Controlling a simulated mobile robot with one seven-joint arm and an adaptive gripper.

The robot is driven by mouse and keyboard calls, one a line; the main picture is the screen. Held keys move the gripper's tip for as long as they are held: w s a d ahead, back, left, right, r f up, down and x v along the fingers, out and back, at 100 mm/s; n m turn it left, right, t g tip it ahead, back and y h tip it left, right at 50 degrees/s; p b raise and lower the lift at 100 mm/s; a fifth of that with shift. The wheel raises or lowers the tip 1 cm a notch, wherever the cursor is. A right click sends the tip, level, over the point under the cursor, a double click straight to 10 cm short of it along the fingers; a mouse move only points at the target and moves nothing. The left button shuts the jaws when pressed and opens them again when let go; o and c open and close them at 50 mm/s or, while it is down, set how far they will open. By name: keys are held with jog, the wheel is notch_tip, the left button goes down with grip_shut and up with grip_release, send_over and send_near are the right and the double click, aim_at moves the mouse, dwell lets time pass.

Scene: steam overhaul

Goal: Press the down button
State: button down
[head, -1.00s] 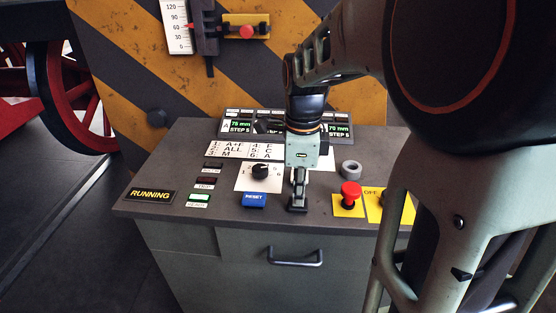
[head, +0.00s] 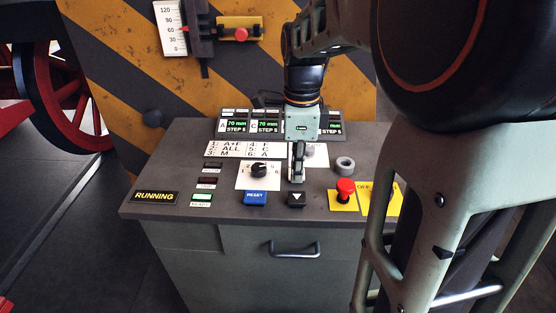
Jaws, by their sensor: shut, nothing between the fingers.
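The down button (head: 296,200) is a dark square key with a pale downward triangle, near the front edge of the console top. It shows clear in the head view, between the blue RESET button (head: 255,197) and the red mushroom button. My gripper (head: 297,180) is shut and empty, pointing down. Its fingertips appear just behind the down button in the picture. I cannot tell how high they are above the console top, and the gripper partly hides the panel behind it.
A red mushroom button (head: 346,189) stands right of the down button. A black rotary knob (head: 259,170) and a grey ring (head: 345,164) are nearby. Displays (head: 237,126) read 70 mm, STEP 5. A RUNNING sign (head: 154,197) lies at left. A drawer handle (head: 295,250) is in front.

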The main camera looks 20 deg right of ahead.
notch_tip(320, 180, up, 7)
jog(key=shift+d+p, duration=0.2)
jog(key=shift+p, duration=0.2)
jog(key=shift+r, duration=0.1)
dwell(5.3)
